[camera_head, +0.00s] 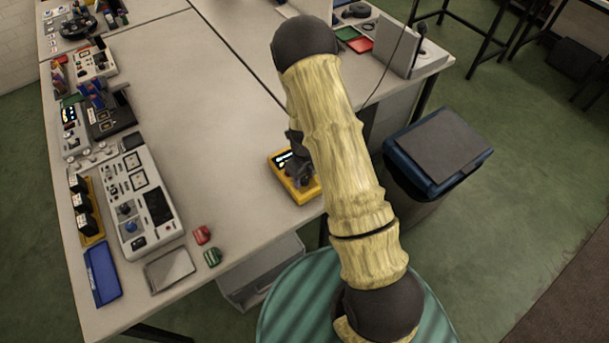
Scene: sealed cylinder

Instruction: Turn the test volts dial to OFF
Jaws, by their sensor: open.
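A yellow box-shaped instrument (306,194) with a dark face and small lit display lies near the right edge of the grey table. My dark gripper (299,170) is over its face, partly hidden by my arm, and is open. I cannot tell whether its fingers touch the instrument or are around a dial. The test volts dial cannot be made out; gripper and arm hide much of the face. No lettering is readable.
Left on the table (200,110) are a grey control panel (150,205), a blue tray (102,272), and red (202,235) and green (212,257) blocks. The table middle is clear. A blue-rimmed bin (436,150) stands right of the table.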

